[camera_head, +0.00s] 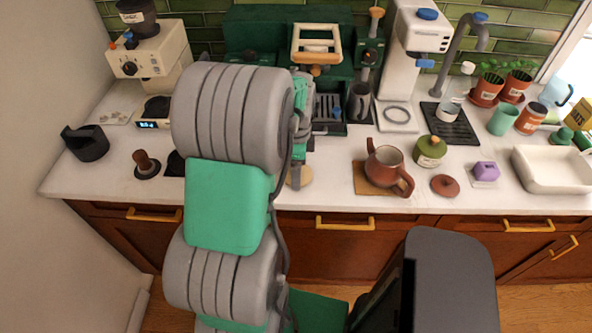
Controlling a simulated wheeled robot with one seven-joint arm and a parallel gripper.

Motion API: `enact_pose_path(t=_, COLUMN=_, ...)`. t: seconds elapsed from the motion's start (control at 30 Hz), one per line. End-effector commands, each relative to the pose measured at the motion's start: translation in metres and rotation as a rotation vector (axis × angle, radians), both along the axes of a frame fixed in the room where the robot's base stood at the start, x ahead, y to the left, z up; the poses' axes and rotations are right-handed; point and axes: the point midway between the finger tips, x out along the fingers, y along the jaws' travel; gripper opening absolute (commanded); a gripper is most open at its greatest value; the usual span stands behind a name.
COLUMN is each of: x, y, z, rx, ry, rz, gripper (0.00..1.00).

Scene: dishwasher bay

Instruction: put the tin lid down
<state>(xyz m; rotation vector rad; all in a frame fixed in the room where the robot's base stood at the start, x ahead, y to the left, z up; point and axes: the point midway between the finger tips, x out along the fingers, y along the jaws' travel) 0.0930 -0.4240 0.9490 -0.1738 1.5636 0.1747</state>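My arm reaches over the counter, and its wrist and gripper (298,158) point down near the counter's front edge. My own arm links cover much of the gripper, and I cannot make out the fingers or anything between them. A round tan disc (301,178) shows just below the gripper; I cannot tell whether it touches it or whether it is a lid. A tin (429,158) with a label stands to the right, with a rounded olive-green top (430,145) on it. I cannot clearly identify a separate tin lid.
A brown teapot (385,167) stands on a wooden board (366,184), right of my gripper. A reddish-brown lid (445,185), a purple object (486,171) and a white basin (553,180) lie farther right. A green coffee machine (258,33) stands behind. Counter between gripper and board is clear.

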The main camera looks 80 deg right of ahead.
Motion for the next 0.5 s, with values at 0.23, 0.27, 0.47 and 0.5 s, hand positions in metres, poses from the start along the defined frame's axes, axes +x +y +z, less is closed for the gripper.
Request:
enact_pose_path(t=0.23, x=-0.0005, y=-0.0001, z=-0.0002, rx=0.0, ry=0.0, rz=-0.001, gripper=1.0)
enact_pose_path(t=0.27, x=-0.0006, y=0.0, z=-0.0002, rx=0.0, ry=0.0, rz=-0.001, gripper=1.0)
enact_pose_path(t=0.47, x=-0.0007, y=-0.0002, z=0.0017, rx=0.0, ry=0.0, rz=-0.002, gripper=1.0)
enact_pose_path(t=0.5, x=-0.0007, y=-0.0004, z=0.0051, rx=-0.001, ry=0.0, rz=-0.002, gripper=1.0)
